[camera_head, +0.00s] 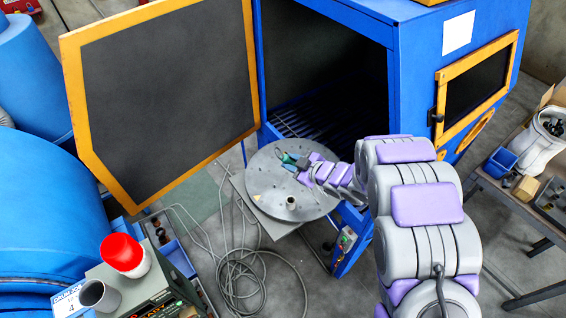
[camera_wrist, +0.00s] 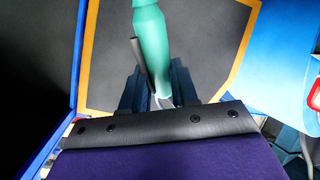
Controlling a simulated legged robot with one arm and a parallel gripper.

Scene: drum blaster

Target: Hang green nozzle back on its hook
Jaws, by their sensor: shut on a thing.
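The green nozzle (camera_wrist: 150,38) is a teal tapered body with a thin dark lever beside it, seen in the wrist view. My gripper (camera_wrist: 155,88) is shut on its lower end, with a dark finger on each side. In the head view the nozzle (camera_head: 289,158) is a small green piece at the tip of my gripper (camera_head: 300,162), above the round grey turntable (camera_head: 265,192). I cannot make out the hook in either view.
The blue blasting cabinet (camera_head: 408,55) stands open, its orange-framed door (camera_head: 160,85) swung out left. A small cup (camera_head: 291,203) stands on the turntable. A grey hose (camera_head: 240,275) lies coiled on the floor. A workbench (camera_head: 500,190) is at right, a blue drum (camera_head: 45,215) at left.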

